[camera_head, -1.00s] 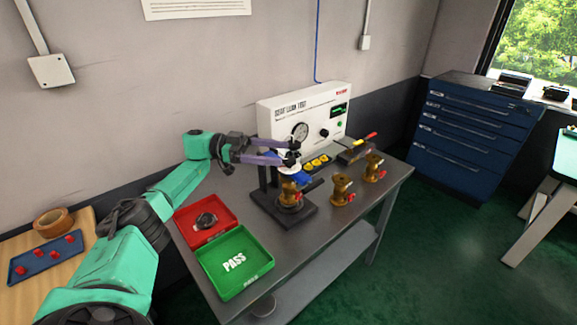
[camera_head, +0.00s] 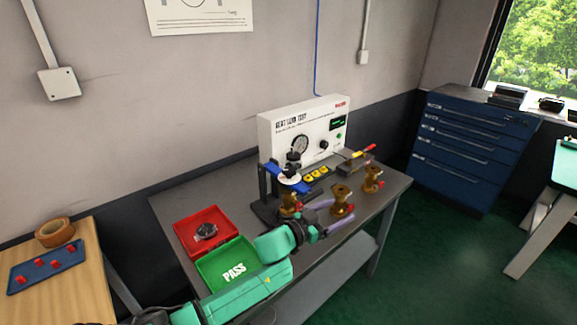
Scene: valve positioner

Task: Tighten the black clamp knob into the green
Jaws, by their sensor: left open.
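The black clamp knob (camera_head: 293,157) stands upright on top of the clamp, above a white disc (camera_head: 290,178) and a blue clamp arm (camera_head: 291,187). No green mark can be made out on the disc at this size. A brass valve (camera_head: 289,202) sits under the clamp on the dark stand, partly hidden by my arm. My left gripper (camera_head: 344,209) is open, its purple fingers low over the table at a second brass valve (camera_head: 342,193), apart from the knob. I cannot tell whether the fingers touch that valve. My right gripper is not in view.
A third brass valve (camera_head: 373,178) stands to the right. The red tray (camera_head: 186,234) holds a dark round part; the green PASS tray (camera_head: 211,271) is partly behind my arm.

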